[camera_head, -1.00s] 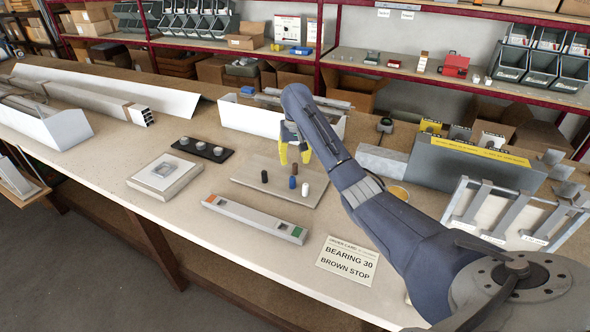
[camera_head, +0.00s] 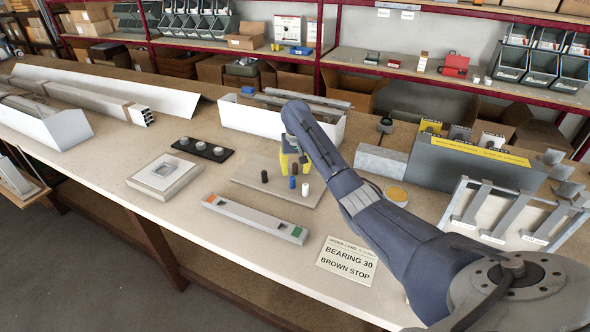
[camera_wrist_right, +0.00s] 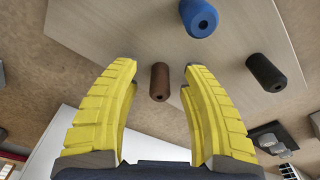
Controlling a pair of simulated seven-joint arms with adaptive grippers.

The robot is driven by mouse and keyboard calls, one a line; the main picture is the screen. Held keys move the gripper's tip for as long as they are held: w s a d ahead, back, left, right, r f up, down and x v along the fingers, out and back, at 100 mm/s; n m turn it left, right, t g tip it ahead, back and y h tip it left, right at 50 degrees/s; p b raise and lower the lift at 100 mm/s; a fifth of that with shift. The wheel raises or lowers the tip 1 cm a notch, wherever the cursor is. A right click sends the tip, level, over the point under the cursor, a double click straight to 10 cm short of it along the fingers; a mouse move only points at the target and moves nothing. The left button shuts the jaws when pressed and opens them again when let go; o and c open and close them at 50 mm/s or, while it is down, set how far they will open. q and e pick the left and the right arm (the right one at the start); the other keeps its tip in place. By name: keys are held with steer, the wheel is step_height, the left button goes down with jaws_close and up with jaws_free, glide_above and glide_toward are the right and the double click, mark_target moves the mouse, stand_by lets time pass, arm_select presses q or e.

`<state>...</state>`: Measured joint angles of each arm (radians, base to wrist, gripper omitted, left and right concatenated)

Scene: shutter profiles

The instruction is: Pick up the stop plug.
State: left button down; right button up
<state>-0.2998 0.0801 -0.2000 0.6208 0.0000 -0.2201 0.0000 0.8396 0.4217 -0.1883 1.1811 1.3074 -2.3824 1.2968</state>
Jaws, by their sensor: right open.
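The order card (camera_head: 347,262) reads "BEARING 30, BROWN STOP". The brown stop plug (camera_wrist_right: 160,82) stands on a pale board (camera_head: 247,181), and in the wrist view it shows between the fingertips of my right gripper (camera_wrist_right: 160,72). The gripper's yellow fingers (camera_head: 291,163) are open over the back of the board. I cannot tell how far down they reach around the plug. A blue plug (camera_head: 292,183), a black plug (camera_head: 264,177) and a white plug (camera_head: 305,190) stand nearby on the same board. My left gripper is out of view.
A grey profile with orange and green ends (camera_head: 255,220) lies in front of the board. A black strip with round parts (camera_head: 203,149) is to the left. A white open tray (camera_head: 250,117) stands behind. A grey box (camera_head: 470,165) is to the right.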

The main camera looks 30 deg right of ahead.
mark_target(295, 163)
jaws_close()
steer(key=shift+r, duration=0.1)
stand_by(0.5)
step_height(295, 163, up, 20)
stand_by(0.7)
